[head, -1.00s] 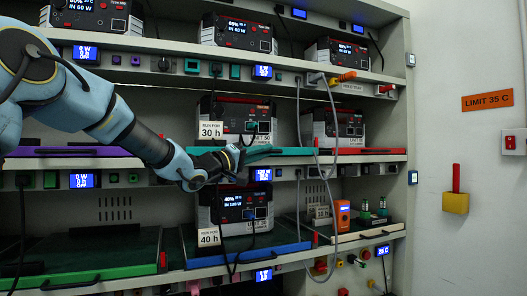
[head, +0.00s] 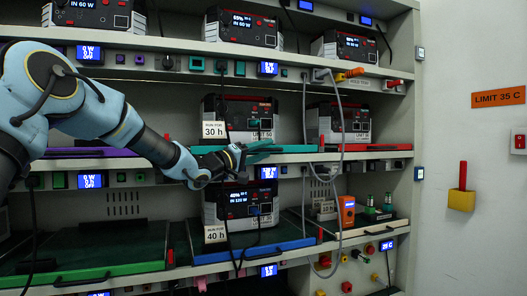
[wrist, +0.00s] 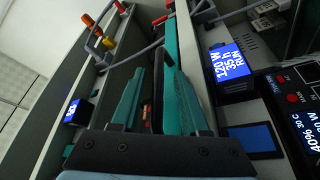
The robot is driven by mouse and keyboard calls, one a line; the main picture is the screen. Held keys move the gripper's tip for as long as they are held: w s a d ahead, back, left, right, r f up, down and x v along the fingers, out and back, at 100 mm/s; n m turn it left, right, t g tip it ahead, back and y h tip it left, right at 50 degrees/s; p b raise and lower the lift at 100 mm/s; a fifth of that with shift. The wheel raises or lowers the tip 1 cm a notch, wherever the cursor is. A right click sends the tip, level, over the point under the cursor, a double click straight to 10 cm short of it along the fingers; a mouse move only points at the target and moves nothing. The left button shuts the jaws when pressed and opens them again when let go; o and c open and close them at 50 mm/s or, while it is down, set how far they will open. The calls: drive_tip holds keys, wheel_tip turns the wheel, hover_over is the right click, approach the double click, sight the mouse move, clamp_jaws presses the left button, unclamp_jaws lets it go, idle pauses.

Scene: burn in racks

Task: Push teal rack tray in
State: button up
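The teal rack tray (head: 300,149) is on the middle shelf, in the centre bay, under a tester with a "30 h" card. Its front edge shows as a teal strip, partly hidden behind my gripper (head: 262,151). In the wrist view, the tray front (wrist: 182,70) runs upward beside a dark handle. My gripper also shows there (wrist: 155,100), with two teal-looking fingers apart and a gap between them.
A purple tray (head: 90,153) is to the left and a red tray (head: 365,148) to the right. Below are a green tray (head: 85,276) and a blue tray (head: 250,252). A grey cable (head: 341,130) hangs just right of my gripper.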

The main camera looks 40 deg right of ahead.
drive_tip(key=b+v, duration=0.2)
drive_tip(key=v, duration=0.8)
drive_tip(key=shift+a, duration=0.4)
drive_tip(key=shift+f, duration=0.1)
